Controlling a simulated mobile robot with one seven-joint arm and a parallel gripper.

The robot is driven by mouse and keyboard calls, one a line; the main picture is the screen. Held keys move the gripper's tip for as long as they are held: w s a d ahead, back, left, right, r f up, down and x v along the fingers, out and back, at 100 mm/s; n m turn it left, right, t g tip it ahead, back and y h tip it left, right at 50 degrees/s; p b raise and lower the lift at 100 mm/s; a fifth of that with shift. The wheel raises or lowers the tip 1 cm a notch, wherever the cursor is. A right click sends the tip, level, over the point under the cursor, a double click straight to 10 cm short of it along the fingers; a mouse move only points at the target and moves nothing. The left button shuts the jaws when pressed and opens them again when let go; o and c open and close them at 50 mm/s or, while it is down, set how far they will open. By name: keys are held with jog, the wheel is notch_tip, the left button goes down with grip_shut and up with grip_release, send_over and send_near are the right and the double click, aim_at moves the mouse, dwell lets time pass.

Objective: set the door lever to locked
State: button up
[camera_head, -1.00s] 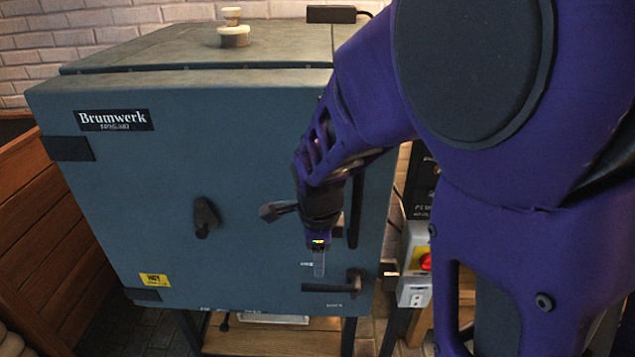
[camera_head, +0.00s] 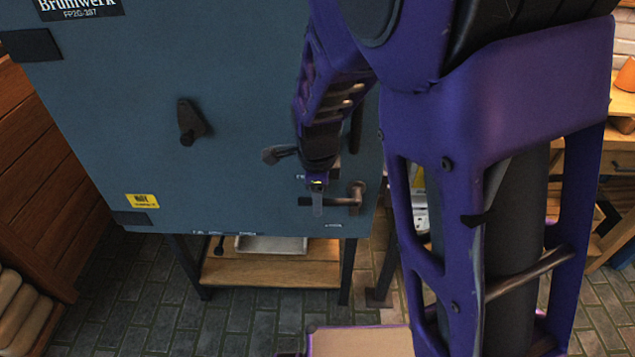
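The door lever (camera_head: 333,201) is a dark bar low on the right side of the blue-grey kiln door (camera_head: 230,60). It lies about level, pointing left from its brownish pivot at the right. My gripper (camera_head: 317,206) points down, and its pale finger overlaps the left part of the lever in the picture. Whether it touches the lever or is just in front of it, I cannot tell. Only one finger shows clearly, so its opening is unclear. Small labels above and below the lever are too small to read.
A dark knob or latch (camera_head: 190,122) is on the door's middle left. A dark upright handle (camera_head: 356,130) is partly hidden behind my arm. A wooden shelf (camera_head: 270,270) with a pale tray (camera_head: 271,244) is under the kiln. Wooden panelling (camera_head: 35,170) stands at the left.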

grip_shut()
dwell(0.3)
jog(key=shift+f, duration=0.1)
dwell(1.1)
